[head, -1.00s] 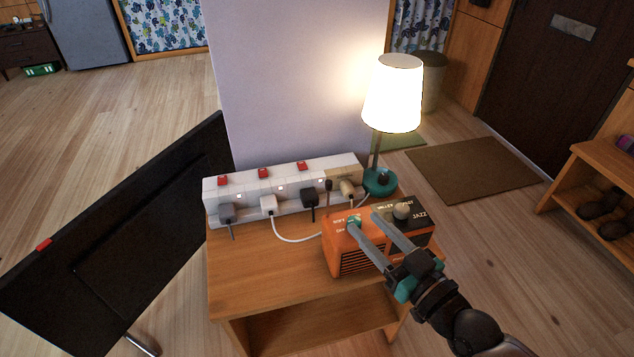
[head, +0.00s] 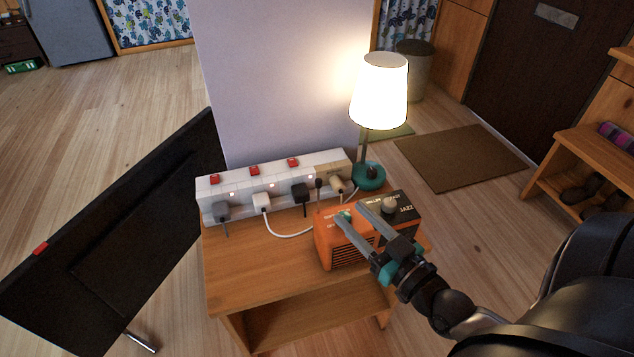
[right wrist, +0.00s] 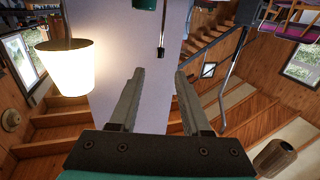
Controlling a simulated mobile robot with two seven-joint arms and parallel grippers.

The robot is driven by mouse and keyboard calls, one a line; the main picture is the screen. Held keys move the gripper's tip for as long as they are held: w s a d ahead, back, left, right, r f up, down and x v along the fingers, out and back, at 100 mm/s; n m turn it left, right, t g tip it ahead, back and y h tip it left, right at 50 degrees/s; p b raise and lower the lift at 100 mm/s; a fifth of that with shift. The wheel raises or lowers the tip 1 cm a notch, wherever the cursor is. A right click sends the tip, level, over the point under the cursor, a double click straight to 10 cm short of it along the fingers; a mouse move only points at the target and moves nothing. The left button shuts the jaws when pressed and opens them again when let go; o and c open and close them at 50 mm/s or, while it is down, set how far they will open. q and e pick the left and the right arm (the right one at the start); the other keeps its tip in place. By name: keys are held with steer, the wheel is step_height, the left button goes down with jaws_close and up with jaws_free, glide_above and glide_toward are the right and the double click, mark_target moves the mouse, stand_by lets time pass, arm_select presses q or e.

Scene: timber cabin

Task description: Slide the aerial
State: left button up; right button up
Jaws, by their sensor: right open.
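The orange and black radio (head: 326,243) stands on the wooden side table. A thin dark upright piece with a black tip, apparently the aerial (head: 318,190), rises at its back left corner. In the right wrist view the aerial (right wrist: 161,45) is a short rod with a black tip, hanging in from the top edge. My right gripper (head: 349,211) is over the radio's top, its fingers apart and pointing toward the back left. In the wrist view the open gap (right wrist: 160,74) is empty and the aerial lies beyond the fingertips. My left gripper is out of view.
A white power strip (head: 240,183) with several plugs and a white cable lies behind the radio. A lit lamp (head: 380,92) stands at the table's back right. A black panel (head: 130,240) leans at left. The table's (head: 245,268) front left is bare.

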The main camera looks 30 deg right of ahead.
mark_target(321, 185)
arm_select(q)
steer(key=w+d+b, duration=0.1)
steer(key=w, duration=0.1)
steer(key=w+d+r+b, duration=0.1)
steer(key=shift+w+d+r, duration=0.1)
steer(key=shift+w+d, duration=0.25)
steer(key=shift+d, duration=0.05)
arm_select(e)
steer(key=w, duration=0.7)
steer(key=w+a, duration=0.1)
steer(key=w, duration=0.3)
steer(key=shift+w, duration=0.3)
steer(key=shift+d, duration=0.1)
jaws_close()
stand_by(0.3)
